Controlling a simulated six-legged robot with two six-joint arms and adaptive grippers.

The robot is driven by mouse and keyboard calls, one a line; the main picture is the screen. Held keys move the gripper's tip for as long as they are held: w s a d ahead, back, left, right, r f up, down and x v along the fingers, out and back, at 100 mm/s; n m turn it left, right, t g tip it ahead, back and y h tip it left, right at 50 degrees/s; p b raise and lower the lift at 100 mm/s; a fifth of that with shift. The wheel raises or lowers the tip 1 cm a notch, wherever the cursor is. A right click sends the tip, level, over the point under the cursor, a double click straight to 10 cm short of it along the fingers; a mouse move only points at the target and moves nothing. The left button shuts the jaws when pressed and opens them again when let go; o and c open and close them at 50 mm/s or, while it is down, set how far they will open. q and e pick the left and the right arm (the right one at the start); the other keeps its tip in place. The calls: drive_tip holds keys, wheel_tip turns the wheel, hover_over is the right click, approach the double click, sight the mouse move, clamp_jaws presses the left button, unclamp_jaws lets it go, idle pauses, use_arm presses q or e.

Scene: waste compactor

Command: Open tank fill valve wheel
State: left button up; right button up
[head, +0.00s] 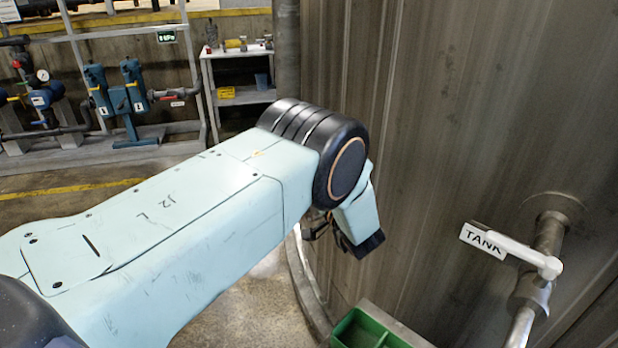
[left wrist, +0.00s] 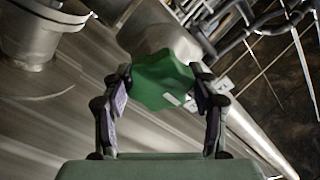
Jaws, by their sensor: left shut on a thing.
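A green lobed valve wheel (left wrist: 165,84) shows in the left wrist view, on a grey metal fitting. My left gripper (left wrist: 162,75) is shut on it, with one dark finger on each side of its rim. In the head view my left arm reaches from the left to the tank wall (head: 440,130), and its wrist hides the wheel and most of the gripper. My right gripper is in neither view.
A pipe with a white lever (head: 525,252) and a TANK label (head: 482,240) sticks out of the tank at the right. A green bin (head: 358,330) stands at the bottom. A shelf (head: 240,97) and blue pumps (head: 133,88) stand at the back left.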

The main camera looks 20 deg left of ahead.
use_arm(q)
drive_tip(key=c, duration=0.3)
drive_tip(key=shift+c, duration=0.2)
drive_tip(key=shift+n, duration=0.3)
drive_tip(key=n+b, duration=0.1)
drive_tip(key=n, duration=0.1)
drive_tip(key=shift+a+r+n, duration=0.1)
drive_tip(key=shift+n, duration=0.2)
drive_tip(key=shift+n+b, duration=0.45)
drive_tip(key=shift+n, duration=1.35)
drive_tip(key=shift+r, duration=0.1)
